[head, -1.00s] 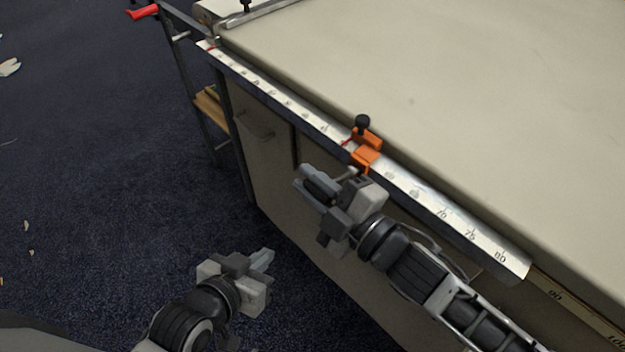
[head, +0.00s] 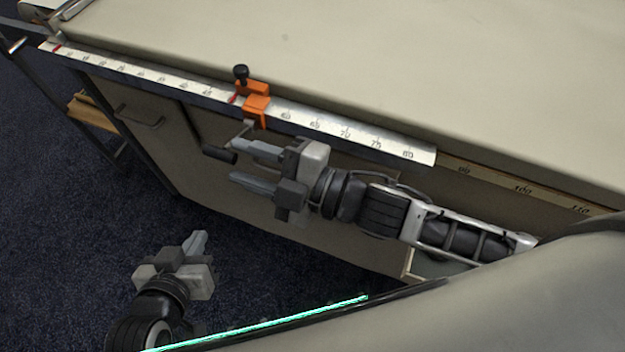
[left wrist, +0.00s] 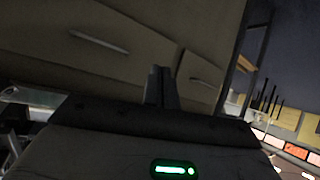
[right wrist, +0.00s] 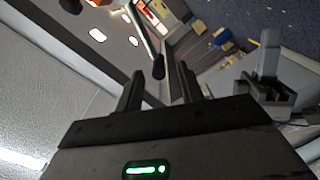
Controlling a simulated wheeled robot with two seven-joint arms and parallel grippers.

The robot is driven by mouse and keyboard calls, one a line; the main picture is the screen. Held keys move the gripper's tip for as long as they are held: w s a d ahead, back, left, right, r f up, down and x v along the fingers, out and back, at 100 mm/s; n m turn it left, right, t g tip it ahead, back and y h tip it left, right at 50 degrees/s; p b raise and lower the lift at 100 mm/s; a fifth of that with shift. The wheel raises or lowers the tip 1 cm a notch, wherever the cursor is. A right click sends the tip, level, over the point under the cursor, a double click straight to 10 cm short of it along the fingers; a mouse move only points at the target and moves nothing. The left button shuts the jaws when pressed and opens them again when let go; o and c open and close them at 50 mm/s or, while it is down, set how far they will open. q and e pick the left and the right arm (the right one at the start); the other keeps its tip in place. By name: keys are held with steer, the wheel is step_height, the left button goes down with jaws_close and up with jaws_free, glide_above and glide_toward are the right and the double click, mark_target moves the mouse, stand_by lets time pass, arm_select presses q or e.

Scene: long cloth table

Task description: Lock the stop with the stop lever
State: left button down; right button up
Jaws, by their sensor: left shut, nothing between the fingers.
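The orange stop (head: 256,104) sits on the ruler rail (head: 330,132) along the table's front edge, with a black knob (head: 241,72) on top. The stop lever (head: 220,155) hangs below the stop, a thin metal arm slanting down-left to a black grip. My right gripper (head: 238,166) is open and empty below the stop, its fingers pointing left close to the lever's grip. In the right wrist view the lever's black grip (right wrist: 158,70) shows between and beyond the fingers; contact is not clear. My left gripper (head: 200,240) is shut and empty, low over the floor; its fingers show in the left wrist view (left wrist: 160,86).
The pale cloth tabletop (head: 400,70) is clear. The cabinet front (head: 160,150) stands right behind my right gripper. A wooden scale (head: 520,190) continues the rail to the right. Dark blue carpet (head: 60,240) is free around my left gripper.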

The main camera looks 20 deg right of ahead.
arm_select(q)
steer(key=shift+d+f+b, duration=0.1)
steer(key=shift+f+b, duration=0.05)
steer(key=shift+b, duration=0.3)
arm_select(e)
steer(key=v, duration=1)
steer(key=shift+a, duration=0.1)
